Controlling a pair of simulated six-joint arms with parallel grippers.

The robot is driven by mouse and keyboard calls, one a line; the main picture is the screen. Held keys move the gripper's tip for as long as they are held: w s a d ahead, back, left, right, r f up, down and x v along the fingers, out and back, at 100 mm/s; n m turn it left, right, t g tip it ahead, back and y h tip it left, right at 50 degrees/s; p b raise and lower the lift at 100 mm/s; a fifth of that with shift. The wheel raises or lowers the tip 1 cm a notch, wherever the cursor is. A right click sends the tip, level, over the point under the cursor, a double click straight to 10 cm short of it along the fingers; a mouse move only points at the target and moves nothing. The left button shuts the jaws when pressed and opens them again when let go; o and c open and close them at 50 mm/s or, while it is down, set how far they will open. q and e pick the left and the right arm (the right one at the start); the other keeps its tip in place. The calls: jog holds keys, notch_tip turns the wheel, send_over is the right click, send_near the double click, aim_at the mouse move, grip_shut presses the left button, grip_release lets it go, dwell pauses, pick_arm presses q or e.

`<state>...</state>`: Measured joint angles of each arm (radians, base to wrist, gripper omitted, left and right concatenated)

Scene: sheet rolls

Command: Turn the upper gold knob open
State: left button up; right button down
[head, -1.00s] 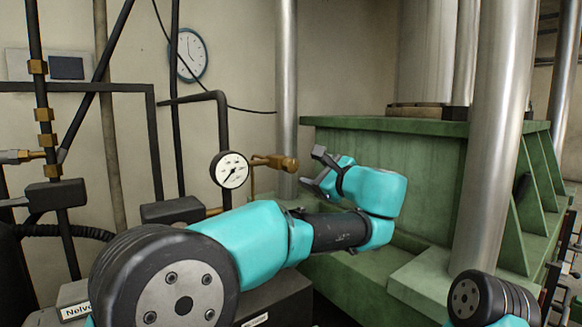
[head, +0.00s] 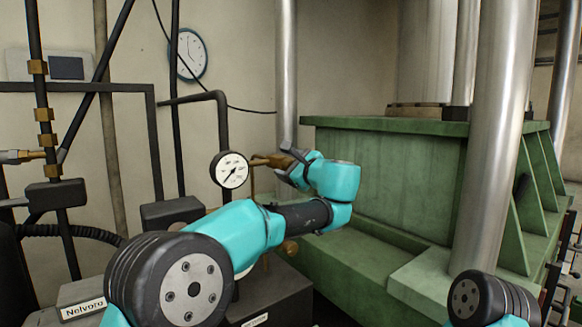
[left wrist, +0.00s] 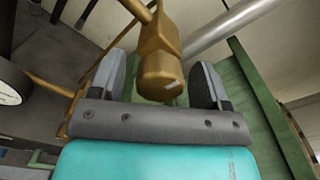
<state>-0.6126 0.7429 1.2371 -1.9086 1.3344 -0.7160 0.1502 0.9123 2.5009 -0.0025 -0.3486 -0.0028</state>
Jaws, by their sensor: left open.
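The upper gold knob (head: 266,160) sticks out to the right of the white pressure gauge, at the end of a thin gold pipe. My left gripper (head: 286,163) is open at the knob's right end and partly hides it in the head view. In the left wrist view the gold knob (left wrist: 160,75) lies between the two spread fingers of my left gripper (left wrist: 160,82), with a visible gap on both sides. My right gripper is not in view.
The round gauge (head: 230,170) is close to the left of the knob. A lower gold knob (head: 290,247) shows below my left arm. A green press frame (head: 400,180) stands to the right, and a steel column (head: 287,70) rises behind the gripper.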

pick_arm(q)
jog(key=c, duration=0.9)
jog(key=shift+n, duration=0.4)
jog(key=n, duration=1.2)
jog(key=shift+f+n, duration=0.1)
jog(key=shift+n, duration=2.5)
